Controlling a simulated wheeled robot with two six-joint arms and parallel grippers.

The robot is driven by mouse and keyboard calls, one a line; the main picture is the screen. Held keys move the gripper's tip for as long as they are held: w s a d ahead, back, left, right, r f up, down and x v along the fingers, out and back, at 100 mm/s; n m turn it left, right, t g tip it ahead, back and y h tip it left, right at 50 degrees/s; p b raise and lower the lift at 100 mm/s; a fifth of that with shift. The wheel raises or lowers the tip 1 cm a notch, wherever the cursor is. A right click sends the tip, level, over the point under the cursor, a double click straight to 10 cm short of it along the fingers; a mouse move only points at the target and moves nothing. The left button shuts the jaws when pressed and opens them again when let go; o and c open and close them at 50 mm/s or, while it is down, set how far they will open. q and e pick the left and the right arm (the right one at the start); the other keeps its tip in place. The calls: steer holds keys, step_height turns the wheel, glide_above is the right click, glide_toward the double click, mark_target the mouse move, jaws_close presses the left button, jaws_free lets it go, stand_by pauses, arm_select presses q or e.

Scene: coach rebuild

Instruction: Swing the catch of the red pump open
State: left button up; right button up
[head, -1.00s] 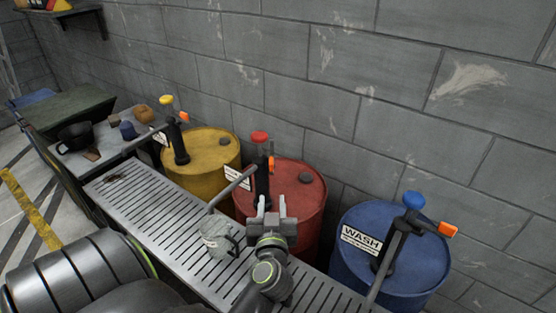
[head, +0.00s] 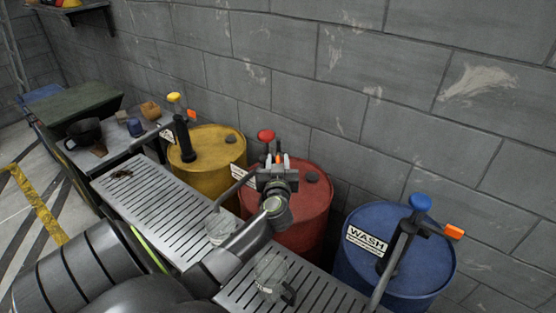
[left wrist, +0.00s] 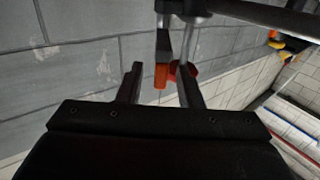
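The red pump stands on the red drum (head: 312,205), with a red knob (head: 266,136) on top. Its orange catch (head: 278,158) is mostly hidden behind my left gripper (head: 276,164) in the head view. In the left wrist view the catch (left wrist: 161,76) shows between the two spread fingers of the gripper (left wrist: 160,85), nearer the left one. The red knob (left wrist: 183,72) is close to the right finger. The gripper is open, and I cannot tell whether either finger touches the catch. My right gripper is out of view.
A yellow drum (head: 214,150) stands to the left and a blue WASH drum (head: 395,270) to the right, each with a pump. Clear jugs (head: 220,230) (head: 270,272) stand on the slotted metal bench (head: 150,205). A block wall (head: 340,100) rises close behind.

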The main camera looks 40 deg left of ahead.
arm_select(q)
steer(key=shift+w+a, duration=0.35)
steer(key=shift+w, duration=0.05)
jaws_close()
steer(key=shift+r, duration=0.1)
